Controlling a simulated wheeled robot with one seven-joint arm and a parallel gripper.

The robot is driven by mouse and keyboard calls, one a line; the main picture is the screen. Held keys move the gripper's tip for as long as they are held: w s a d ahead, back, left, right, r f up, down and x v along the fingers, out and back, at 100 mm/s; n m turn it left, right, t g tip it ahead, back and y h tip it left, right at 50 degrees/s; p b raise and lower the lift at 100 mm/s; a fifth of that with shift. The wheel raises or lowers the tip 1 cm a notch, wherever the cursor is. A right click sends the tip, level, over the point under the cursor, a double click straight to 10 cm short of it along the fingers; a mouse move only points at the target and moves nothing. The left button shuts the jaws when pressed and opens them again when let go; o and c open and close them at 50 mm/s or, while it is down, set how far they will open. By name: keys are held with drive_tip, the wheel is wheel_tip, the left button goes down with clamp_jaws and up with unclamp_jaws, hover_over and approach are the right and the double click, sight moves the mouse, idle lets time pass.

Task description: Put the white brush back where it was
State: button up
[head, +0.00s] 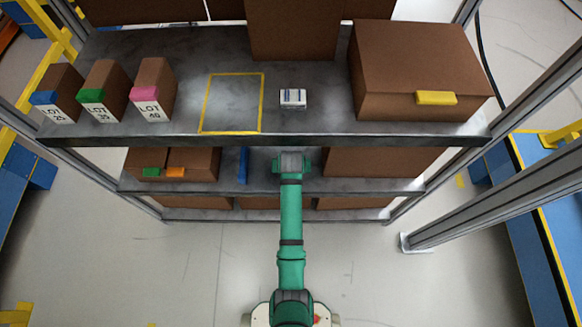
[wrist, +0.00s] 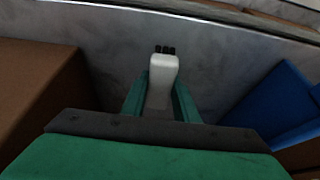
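The white brush (wrist: 162,75), with a dark bristle end, shows in the wrist view between the green fingers of my gripper (wrist: 160,98). The fingers lie against both its sides, so the gripper looks shut on it. In the head view my gripper (head: 290,165) reaches into the opening of the middle shelf, below the top shelf's front edge. The brush is hidden there in the head view. A grey surface (wrist: 115,65) lies beyond the brush in the wrist view.
A brown box (head: 375,162) and a blue item (head: 243,165) flank my gripper on the middle shelf. The top shelf (head: 330,115) holds a small white labelled box (head: 293,98), an empty yellow outline (head: 232,131), three LOT boxes (head: 103,88) and a large carton (head: 415,65).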

drive_tip(key=o, duration=0.3)
drive_tip(key=shift+f, duration=0.1)
drive_tip(key=shift+s+d, duration=0.1)
drive_tip(key=shift+d, duration=0.05)
